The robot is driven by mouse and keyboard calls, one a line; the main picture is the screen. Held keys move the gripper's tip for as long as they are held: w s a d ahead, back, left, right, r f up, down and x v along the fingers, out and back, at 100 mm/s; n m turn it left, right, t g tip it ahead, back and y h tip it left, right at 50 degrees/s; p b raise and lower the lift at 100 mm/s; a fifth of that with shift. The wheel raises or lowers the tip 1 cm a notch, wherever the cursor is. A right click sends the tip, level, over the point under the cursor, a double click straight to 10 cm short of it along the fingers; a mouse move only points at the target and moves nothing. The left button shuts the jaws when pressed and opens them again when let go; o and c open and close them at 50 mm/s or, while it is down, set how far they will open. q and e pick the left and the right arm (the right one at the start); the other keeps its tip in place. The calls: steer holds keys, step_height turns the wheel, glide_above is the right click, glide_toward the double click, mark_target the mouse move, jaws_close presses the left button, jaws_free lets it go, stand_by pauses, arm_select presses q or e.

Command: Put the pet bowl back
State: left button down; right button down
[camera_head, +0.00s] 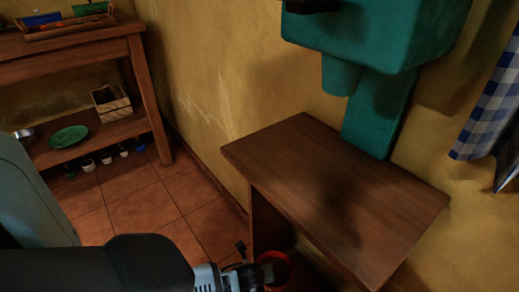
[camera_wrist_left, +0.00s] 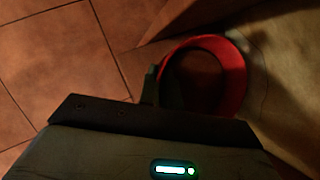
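The pet bowl is a red, round, open bowl (camera_head: 276,266) low at the bottom of the head view, beside the small wooden counter and partly cut off by the frame edge. In the left wrist view, its red rim (camera_wrist_left: 236,78) faces the camera around a dark inside. My left gripper (camera_head: 255,268) is at the bowl's left side. In the wrist view, the left gripper's fingers (camera_wrist_left: 161,88) are close together across the near left rim, one outside and one inside, and look shut on it. I cannot tell whether the bowl touches the floor. My right gripper is not in view.
A wooden counter (camera_head: 330,185) has a bare top below a teal wall unit (camera_head: 375,40). A wooden shelf table (camera_head: 70,45) at the left holds a tray, a green plate (camera_head: 68,136) and a crate (camera_head: 111,102). Tiled floor (camera_head: 145,205) is clear between them.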

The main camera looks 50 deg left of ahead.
arm_select(q)
steer(key=shift+f, duration=0.3)
step_height(320, 180, down, 4)
steer(key=b, duration=0.3)
steer(key=shift+f, duration=0.1)
steer(key=shift+w+f, duration=0.15)
